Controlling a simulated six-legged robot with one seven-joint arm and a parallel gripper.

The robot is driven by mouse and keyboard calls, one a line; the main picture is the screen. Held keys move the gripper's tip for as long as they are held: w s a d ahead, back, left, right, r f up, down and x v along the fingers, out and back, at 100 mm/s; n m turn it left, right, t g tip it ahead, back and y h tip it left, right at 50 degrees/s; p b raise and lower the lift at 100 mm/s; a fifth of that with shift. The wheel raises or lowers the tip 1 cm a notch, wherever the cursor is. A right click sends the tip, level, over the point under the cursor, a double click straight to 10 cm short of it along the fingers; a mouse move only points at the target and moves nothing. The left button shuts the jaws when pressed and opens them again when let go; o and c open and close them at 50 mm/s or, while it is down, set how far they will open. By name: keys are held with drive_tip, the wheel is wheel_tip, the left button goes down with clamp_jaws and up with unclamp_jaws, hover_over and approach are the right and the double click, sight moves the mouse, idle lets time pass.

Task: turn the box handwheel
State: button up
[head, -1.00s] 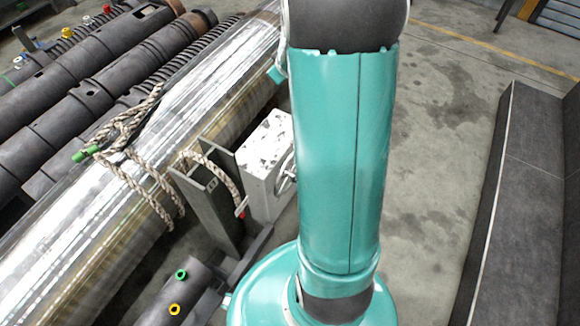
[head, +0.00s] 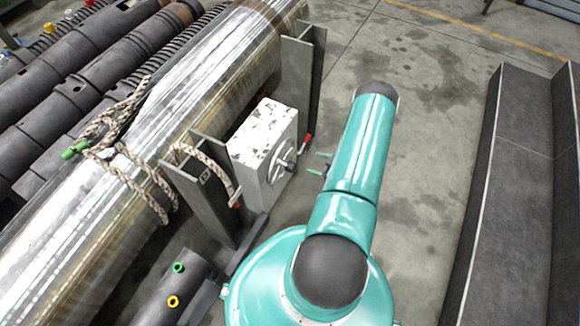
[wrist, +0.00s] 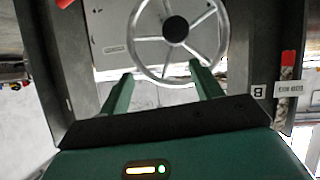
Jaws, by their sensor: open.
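The box (head: 262,140) is pale with dark worn patches on top and stands beside the shiny barrel. Its spoked handwheel (head: 283,165) is on the face toward my arm. In the wrist view the silver handwheel (wrist: 176,32) with a dark hub is just beyond my gripper, its top cut off by the frame edge. My gripper (wrist: 160,88) is open, with its two green fingers apart near the wheel's lower rim. In the head view the fingertips (head: 322,162) show to the right of the wheel, with a gap between. I cannot tell from the wrist view whether they touch the rim.
Grey upright posts (head: 205,195) flank the box, and a rope (head: 125,165) winds around the shiny barrel (head: 190,95). A red-tipped lever (head: 307,139) sticks out beside the box. A dark panelled block (head: 525,190) stands at right. The floor (head: 430,120) between is clear.

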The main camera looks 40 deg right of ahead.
sight(294, 168)
drive_tip(key=shift+y, duration=0.3)
drive_tip(key=w+a+f, duration=0.2)
drive_tip(key=w, duration=0.1)
drive_tip(key=w+a+f, duration=0.2)
drive_tip(key=w+f, duration=0.1)
drive_tip(key=w+a+f, duration=0.1)
drive_tip(key=w+f, duration=0.1)
drive_tip(key=w, duration=0.1)
drive_tip(key=shift+w+a+f, duration=0.25)
drive_tip(key=shift+w+a, duration=0.1)
drive_tip(key=shift+a, duration=0.05)
drive_tip(key=shift+c, duration=0.5)
drive_tip(key=c, duration=1.3)
drive_tip(key=shift+t, duration=0.3)
